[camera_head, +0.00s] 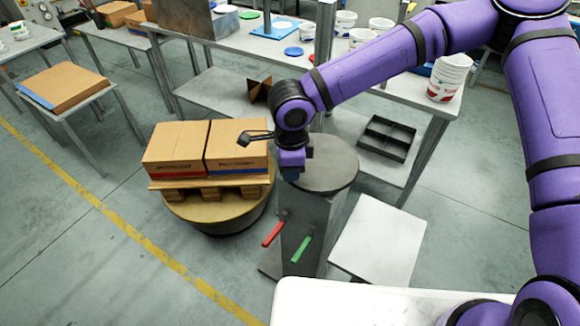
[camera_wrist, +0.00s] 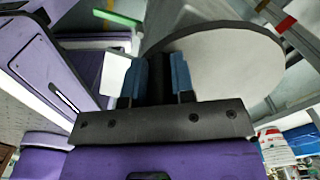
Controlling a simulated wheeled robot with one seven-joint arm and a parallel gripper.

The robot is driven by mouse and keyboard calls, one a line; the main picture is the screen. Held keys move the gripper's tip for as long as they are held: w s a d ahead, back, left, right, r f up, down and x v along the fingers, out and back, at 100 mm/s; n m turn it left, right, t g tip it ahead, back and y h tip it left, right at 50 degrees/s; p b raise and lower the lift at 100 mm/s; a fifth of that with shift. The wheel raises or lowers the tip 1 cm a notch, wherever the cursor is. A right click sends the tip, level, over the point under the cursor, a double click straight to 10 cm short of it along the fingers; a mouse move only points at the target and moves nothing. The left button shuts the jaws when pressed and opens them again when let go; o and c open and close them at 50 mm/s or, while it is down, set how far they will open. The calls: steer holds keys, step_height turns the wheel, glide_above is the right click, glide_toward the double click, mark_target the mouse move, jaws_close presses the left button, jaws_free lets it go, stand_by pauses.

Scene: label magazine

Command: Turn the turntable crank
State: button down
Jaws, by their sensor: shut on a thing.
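A grey disc (camera_head: 325,165) tops a grey pedestal (camera_head: 312,225); it looks like the crank wheel. My gripper (camera_head: 292,170) points down at the disc's left edge. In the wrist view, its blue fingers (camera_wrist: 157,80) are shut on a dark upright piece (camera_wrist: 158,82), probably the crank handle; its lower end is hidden. The pale disc (camera_wrist: 225,65) shows behind the fingers. The round turntable (camera_head: 222,215) stands left of the pedestal and bears a wooden pallet (camera_head: 212,190) with cardboard boxes (camera_head: 177,147).
A red lever (camera_head: 273,234) and a green lever (camera_head: 301,250) stick out from the pedestal's front. A pale panel (camera_head: 380,240) lies at its right. Behind stands a long table (camera_head: 235,45) with tubs; a black crate (camera_head: 386,138) is on its lower shelf.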

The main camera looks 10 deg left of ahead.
steer(key=c, duration=1)
jaws_free()
steer(key=shift+o, duration=0.2)
steer(key=shift+r, duration=0.1)
step_height(320, 180, up, 11)
steer(key=shift+f, duration=0.2)
